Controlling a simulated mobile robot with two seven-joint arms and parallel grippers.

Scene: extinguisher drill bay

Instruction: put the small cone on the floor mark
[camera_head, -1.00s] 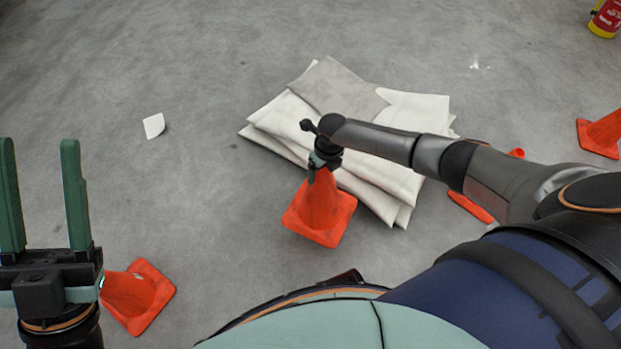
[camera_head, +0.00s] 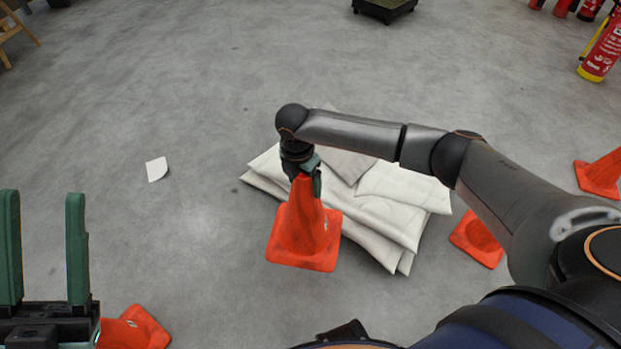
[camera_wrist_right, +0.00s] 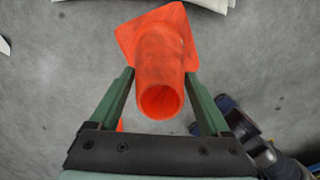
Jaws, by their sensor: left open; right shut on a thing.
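My right gripper (camera_head: 304,178) is shut on the top of an orange cone (camera_head: 303,228). The cone hangs roughly upright, base down, and in the head view overlaps the left front of the folded sheets. The right wrist view shows the cone's open tip (camera_wrist_right: 160,98) between the two fingers (camera_wrist_right: 160,76). My left gripper (camera_head: 42,198) is open and empty at the lower left. A small white patch (camera_head: 157,169) lies on the floor to the left; I cannot tell whether it is the floor mark.
Folded white sheets (camera_head: 392,213) lie behind the held cone. Other orange cones are at the lower left (camera_head: 134,328), right of the sheets (camera_head: 477,240) and at the right edge (camera_head: 601,174). A red extinguisher (camera_head: 603,52) stands upper right. The left floor is mostly clear.

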